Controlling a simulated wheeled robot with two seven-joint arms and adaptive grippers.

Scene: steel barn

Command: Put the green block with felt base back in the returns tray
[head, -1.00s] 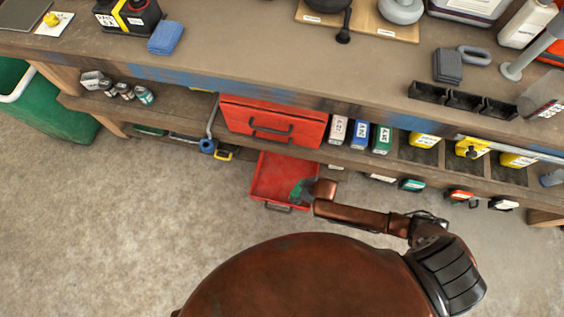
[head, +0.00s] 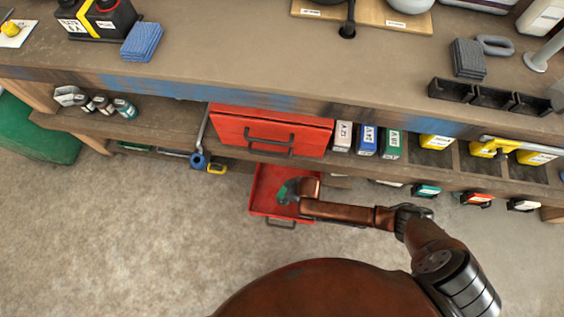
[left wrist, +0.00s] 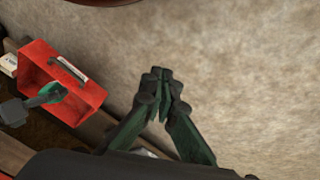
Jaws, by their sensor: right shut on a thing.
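My right gripper (head: 286,190) is low inside an open red drawer (head: 262,205), with its arm coming in from the right. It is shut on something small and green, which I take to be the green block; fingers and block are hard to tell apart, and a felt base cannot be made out. In the left wrist view, the right gripper (left wrist: 50,93) also shows at this red drawer (left wrist: 88,92). My left gripper (left wrist: 160,85) is shut and empty over bare floor, with its fingertips together; it is outside the head view. I cannot identify the returns tray.
A closed red drawer (head: 230,128) is above the open one, under the workbench (head: 230,60). Labelled boxes (head: 366,140) stand on the lower shelf, right of it. A black divided tray (head: 452,90) and a blue cloth stack (head: 142,42) are on the bench.

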